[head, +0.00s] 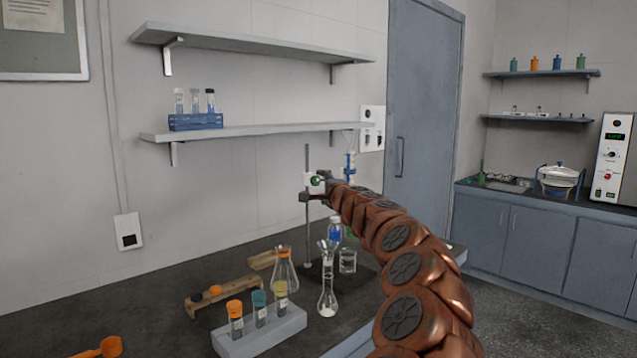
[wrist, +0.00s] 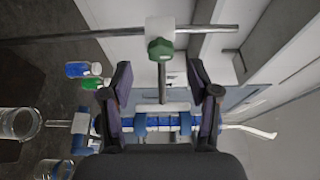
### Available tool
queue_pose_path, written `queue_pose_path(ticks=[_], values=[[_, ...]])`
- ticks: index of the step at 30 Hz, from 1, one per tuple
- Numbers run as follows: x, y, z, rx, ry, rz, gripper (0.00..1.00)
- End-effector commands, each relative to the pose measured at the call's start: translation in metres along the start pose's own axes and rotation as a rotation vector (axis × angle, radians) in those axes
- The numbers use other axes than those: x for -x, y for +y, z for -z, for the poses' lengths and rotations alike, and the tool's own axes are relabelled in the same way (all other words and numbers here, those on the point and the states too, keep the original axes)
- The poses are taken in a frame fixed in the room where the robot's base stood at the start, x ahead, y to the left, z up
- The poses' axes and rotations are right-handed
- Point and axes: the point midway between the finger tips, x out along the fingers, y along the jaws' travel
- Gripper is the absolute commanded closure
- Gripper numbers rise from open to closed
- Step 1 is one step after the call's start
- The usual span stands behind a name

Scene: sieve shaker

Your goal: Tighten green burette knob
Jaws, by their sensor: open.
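The green knob (wrist: 160,48) sits on a white clamp block (wrist: 160,27) on the stand's rod, near the top middle of the wrist view. My gripper (wrist: 157,82) is open, its two dark fingers apart, with the knob just beyond and between the fingertips. I see no contact. A short grey rod runs down from the knob between the fingers. The blue and white burette (wrist: 185,122) lies across the view behind the fingers. In the head view, the green knob (head: 316,181) is small beside my gripper, whose fingers are mostly hidden by my arm.
A conical flask (head: 284,272), a volumetric flask (head: 327,290) and a beaker (head: 347,261) stand around the stand (head: 307,220). A rack with capped tubes (head: 262,332) is at the front. Shelves (head: 250,131) project from the wall behind.

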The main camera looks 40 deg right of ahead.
Motion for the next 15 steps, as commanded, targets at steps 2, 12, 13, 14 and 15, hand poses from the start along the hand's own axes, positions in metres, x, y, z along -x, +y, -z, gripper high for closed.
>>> queue_pose_path(ticks=[2,12,13,14,15], values=[[-0.007,0.000,0.001,0.002,0.002,-0.001,0.39],[-0.031,0.000,0.001,0.003,0.003,-0.001,0.39],[-0.032,-0.001,0.001,0.003,0.003,0.000,0.39],[-0.033,-0.001,0.001,0.003,0.003,0.001,0.39],[-0.035,-0.002,0.001,0.002,0.002,0.001,0.39]])
